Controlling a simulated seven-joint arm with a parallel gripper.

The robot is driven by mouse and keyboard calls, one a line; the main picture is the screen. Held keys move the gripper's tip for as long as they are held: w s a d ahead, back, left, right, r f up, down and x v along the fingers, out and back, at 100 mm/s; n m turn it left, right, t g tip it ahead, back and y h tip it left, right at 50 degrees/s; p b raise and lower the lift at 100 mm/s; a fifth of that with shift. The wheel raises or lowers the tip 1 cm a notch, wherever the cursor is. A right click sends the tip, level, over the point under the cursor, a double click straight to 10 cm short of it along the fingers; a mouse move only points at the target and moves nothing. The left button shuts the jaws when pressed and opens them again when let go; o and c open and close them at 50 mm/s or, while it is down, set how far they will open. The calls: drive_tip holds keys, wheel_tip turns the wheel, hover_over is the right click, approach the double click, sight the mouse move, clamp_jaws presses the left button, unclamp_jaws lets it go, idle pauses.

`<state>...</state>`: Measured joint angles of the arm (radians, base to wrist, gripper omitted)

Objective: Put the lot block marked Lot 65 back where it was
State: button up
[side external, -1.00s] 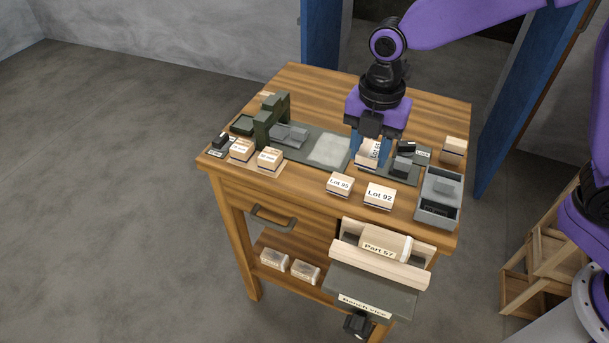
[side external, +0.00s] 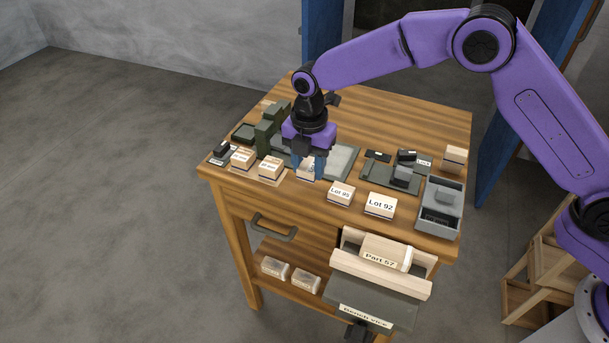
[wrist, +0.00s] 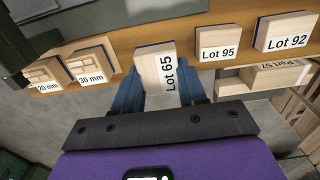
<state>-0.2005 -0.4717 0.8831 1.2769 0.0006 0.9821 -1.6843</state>
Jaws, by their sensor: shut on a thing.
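The Lot 65 block (wrist: 158,72) is a pale wooden block with a white label, seen upright between my blue fingers in the wrist view. My gripper (wrist: 158,88) is shut on it. In the side external view my gripper (side external: 307,172) holds the block (side external: 307,169) at the table's front part, left of the Lot 95 block (side external: 341,192). The fingers partly hide the block there, and I cannot tell whether it touches the table. The Lot 92 block (side external: 380,205) stands right of Lot 95. Both also show in the wrist view, Lot 95 (wrist: 218,41) and Lot 92 (wrist: 285,31).
The 30 mm block (wrist: 90,62) and 20 mm block (wrist: 48,73) stand left of my gripper. A dark green fixture (side external: 266,138) stands behind them. A grey bin (side external: 440,222) is at the table's right. An open drawer holds the Part 57 block (side external: 386,254).

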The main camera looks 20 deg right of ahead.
sight(304, 187)
drive_tip(key=shift+w+a+f, duration=0.25)
drive_tip(key=shift+w+f, duration=0.15)
drive_tip(key=shift+f, duration=1.8)
drive_tip(key=shift+f, duration=0.15)
drive_tip(key=o, duration=1.1)
wheel_tip(304, 187, up, 12)
drive_tip(key=shift+r, duration=0.2)
